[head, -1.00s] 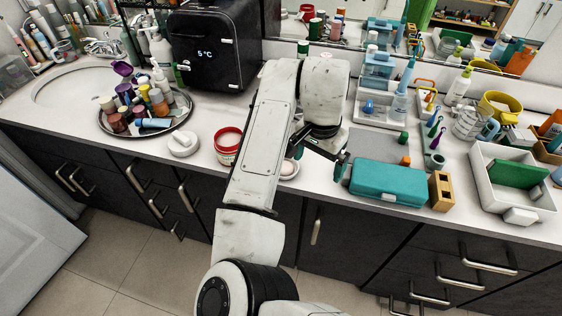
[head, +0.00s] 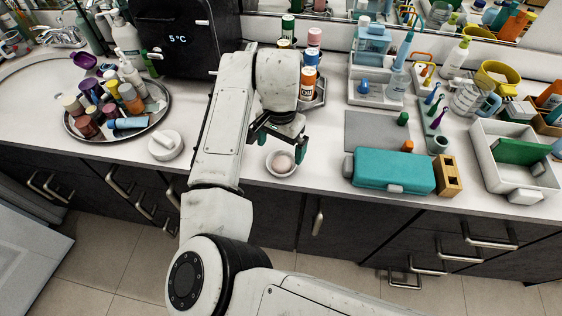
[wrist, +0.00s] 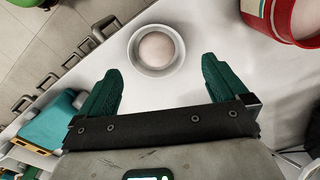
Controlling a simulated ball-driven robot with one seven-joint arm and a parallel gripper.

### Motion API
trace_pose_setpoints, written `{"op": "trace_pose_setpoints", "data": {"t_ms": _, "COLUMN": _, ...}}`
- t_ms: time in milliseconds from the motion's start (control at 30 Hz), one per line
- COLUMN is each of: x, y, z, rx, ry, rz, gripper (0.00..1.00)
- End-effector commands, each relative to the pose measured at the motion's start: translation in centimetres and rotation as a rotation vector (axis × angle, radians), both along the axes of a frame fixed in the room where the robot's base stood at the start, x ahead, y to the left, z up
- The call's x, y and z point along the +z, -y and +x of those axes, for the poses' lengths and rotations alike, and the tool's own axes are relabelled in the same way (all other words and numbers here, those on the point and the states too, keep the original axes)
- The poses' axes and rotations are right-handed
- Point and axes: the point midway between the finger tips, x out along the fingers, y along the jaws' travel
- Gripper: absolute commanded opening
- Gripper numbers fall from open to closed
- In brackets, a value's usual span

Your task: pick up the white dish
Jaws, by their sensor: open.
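The white dish (head: 282,175) is a small round bowl with a pinkish-beige content, on the counter near its front edge. In the wrist view the white dish (wrist: 156,73) sits just beyond the fingertips, roughly centred between them. My gripper (head: 280,141) is open and empty, its two green fingers pointing down above and slightly behind the dish in the head view. The wrist view shows both fingers of my gripper (wrist: 160,66) spread wider than the dish, apparently not touching it.
A teal case (head: 392,173) and a wooden block (head: 448,177) lie to the right. A red tub (wrist: 282,20) is near the dish in the wrist view. The counter's front edge is close.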

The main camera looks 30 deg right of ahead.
Motion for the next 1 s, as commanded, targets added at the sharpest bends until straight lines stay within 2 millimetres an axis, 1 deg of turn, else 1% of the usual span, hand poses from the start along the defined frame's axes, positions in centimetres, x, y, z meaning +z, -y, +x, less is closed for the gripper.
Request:
{"op": "trace_pose_setpoints", "data": {"t_ms": 67, "x": -0.7, "y": 0.0, "z": -0.1, "rx": 0.001, "ry": -0.003, "rz": 0.001, "gripper": 1.00}}
{"op": "trace_pose_setpoints", "data": {"t_ms": 300, "x": -4.0, "y": 0.0, "z": -0.4, "rx": 0.002, "ry": -0.002, "rz": 0.001, "gripper": 1.00}}
{"op": "trace_pose_setpoints", "data": {"t_ms": 367, "x": -4.6, "y": 0.1, "z": -0.4, "rx": 0.002, "ry": -0.002, "rz": 0.001, "gripper": 1.00}}
{"op": "trace_pose_setpoints", "data": {"t_ms": 467, "x": -5.1, "y": 0.1, "z": -0.4, "rx": 0.001, "ry": -0.001, "rz": 0.000, "gripper": 1.00}}
{"op": "trace_pose_setpoints", "data": {"t_ms": 667, "x": -5.1, "y": 0.1, "z": -0.4, "rx": 0.000, "ry": 0.000, "rz": 0.000, "gripper": 1.00}}
{"op": "trace_pose_setpoints", "data": {"t_ms": 1000, "x": -5.1, "y": 0.1, "z": -0.4, "rx": 0.000, "ry": -0.001, "rz": 0.001, "gripper": 0.67}}
